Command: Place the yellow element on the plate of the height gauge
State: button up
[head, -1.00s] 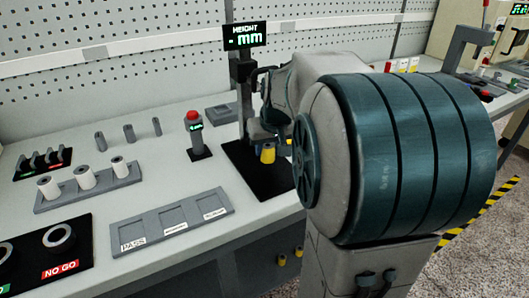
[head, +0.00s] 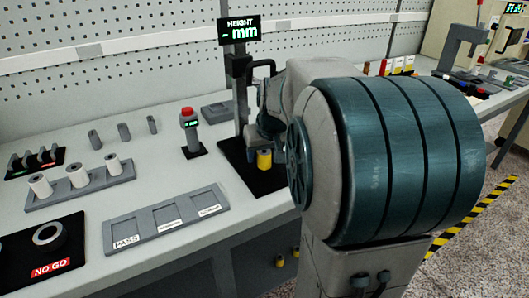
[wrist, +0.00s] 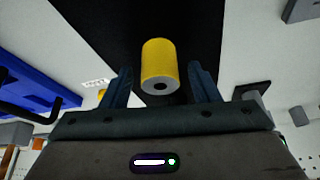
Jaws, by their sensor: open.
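The yellow element (head: 264,159) is a small cylinder. It appears to stand on the black plate of the height gauge (head: 272,181), below the gauge's column. In the wrist view the yellow element (wrist: 159,60) shows a dark hole in its near end, with the black plate behind it. My gripper (wrist: 163,80) is open, with one finger on each side of the element and visible gaps between. In the head view my arm hides most of the gripper and part of the plate. The gauge display (head: 239,29) reads "- mm".
A red-topped button post (head: 190,132) stands left of the gauge. A grey sorting tray (head: 165,219), a rack of white spools (head: 79,186) and a black NO GO board (head: 48,255) lie further left. The bench between them is clear.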

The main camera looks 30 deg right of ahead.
jog(key=d+p+v, duration=0.1)
jog(key=p+v, duration=0.1)
jog(key=v, duration=1)
jog(key=shift+n+g+y, duration=0.4)
jog(key=shift+n+g, duration=0.2)
jog(key=shift+g, duration=0.1)
jog(key=s+a+f, duration=0.2)
jog(key=a, duration=0.1)
jog(key=s+a+f, duration=0.2)
jog(key=a+f, duration=0.1)
jog(key=s+a+f, duration=0.2)
jog(key=a, duration=0.1)
jog(key=shift+a+f, duration=0.15)
jog(key=shift+f, duration=0.1)
jog(key=s+a+f+g, duration=0.1)
jog(key=s+a+f, duration=0.4)
jog(key=s+f, duration=0.2)
jog(key=shift+s+f+n, duration=0.15)
jog(key=shift+s+n, duration=0.25)
jog(key=shift+d, duration=0.1)
